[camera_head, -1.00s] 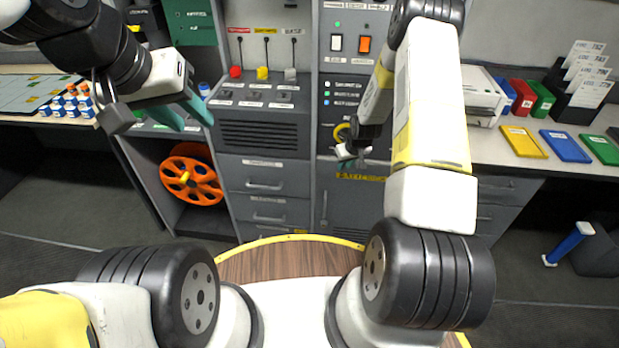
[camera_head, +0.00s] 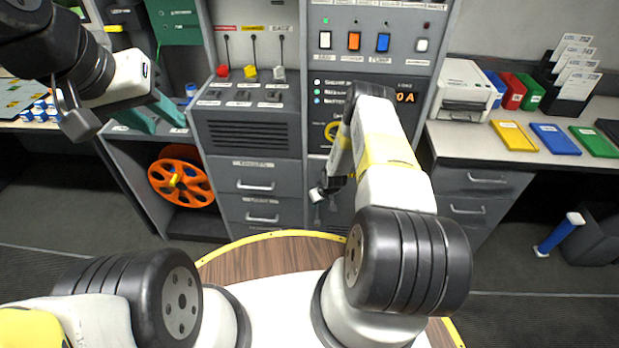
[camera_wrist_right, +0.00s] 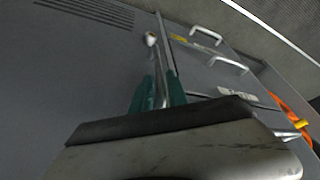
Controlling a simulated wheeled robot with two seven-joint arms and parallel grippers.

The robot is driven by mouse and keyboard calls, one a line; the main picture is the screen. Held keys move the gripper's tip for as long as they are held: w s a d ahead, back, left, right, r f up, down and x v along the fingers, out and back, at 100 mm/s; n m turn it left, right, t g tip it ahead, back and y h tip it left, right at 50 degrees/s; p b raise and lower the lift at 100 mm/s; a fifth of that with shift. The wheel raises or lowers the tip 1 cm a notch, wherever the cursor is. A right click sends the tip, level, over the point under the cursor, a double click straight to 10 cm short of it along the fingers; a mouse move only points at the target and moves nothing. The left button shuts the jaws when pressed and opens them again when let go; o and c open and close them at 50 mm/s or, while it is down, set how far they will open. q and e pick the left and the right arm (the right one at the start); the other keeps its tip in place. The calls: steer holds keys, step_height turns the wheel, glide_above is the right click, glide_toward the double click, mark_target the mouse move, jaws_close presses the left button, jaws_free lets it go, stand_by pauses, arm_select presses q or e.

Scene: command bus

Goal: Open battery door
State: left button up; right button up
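The battery door is the grey lower cabinet door (camera_head: 342,212) in the middle of the console, mostly behind my right arm in the head view. In the right wrist view the door (camera_wrist_right: 85,75) shows vent slots and a slim silver handle (camera_wrist_right: 151,42) along its edge. My right gripper (camera_head: 318,193) is at this door. In the wrist view, the teal fingers of the right gripper (camera_wrist_right: 160,85) stand close together on either side of the handle; whether they grip it is unclear. The door looks closed.
Grey drawers (camera_head: 255,187) with silver handles are left of the door. An orange reel (camera_head: 180,177) sits in an open bay beyond them. A switch panel (camera_head: 370,42) is above. A counter with a printer (camera_head: 466,90) stands at right.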

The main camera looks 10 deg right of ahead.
steer(key=shift+w+f, duration=0.15)
steer(key=shift+f, duration=0.3)
jaws_close()
stand_by(1.1)
